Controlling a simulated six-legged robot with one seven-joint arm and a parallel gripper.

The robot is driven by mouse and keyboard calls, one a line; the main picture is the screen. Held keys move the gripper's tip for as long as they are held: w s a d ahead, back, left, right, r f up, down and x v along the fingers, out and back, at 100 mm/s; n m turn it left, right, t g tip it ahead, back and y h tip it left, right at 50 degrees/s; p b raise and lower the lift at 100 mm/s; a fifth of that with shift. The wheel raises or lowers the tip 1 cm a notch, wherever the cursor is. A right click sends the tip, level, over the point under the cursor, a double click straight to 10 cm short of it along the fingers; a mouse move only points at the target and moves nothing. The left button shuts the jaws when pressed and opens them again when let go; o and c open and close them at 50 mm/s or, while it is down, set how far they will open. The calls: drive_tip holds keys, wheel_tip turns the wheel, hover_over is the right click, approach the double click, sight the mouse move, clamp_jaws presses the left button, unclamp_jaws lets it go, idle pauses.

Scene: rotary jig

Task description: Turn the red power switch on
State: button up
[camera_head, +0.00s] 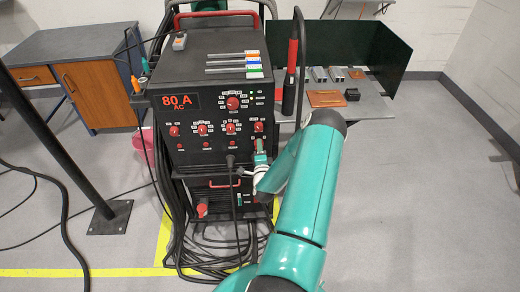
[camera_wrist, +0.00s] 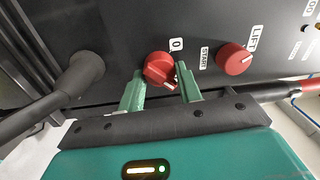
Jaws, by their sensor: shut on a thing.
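The red power switch is a round red knob (camera_wrist: 158,68) with a white pointer mark, on the black panel under a "0" label in the wrist view. Its pointer points toward the lower right there. My gripper (camera_wrist: 161,80) has its two green fingers on either side of this knob and is shut on it. In the head view my gripper (camera_head: 260,151) reaches the lower right of the front of the black machine (camera_head: 190,155) and mostly hides the knob.
Another red knob (camera_wrist: 234,58), labelled "LIFT", sits right of the switch. A thick black cable plug (camera_wrist: 82,70) stands out to the left. Loose cables (camera_head: 200,260) lie at the machine's foot. A grey table (camera_head: 372,103) with metal pieces stands to the right.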

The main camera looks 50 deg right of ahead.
idle(0.3)
drive_tip(key=o, duration=1)
drive_tip(key=v, duration=1.3)
drive_tip(key=shift+s+a+f, duration=0.1)
drive_tip(key=shift+s+a, duration=0.2)
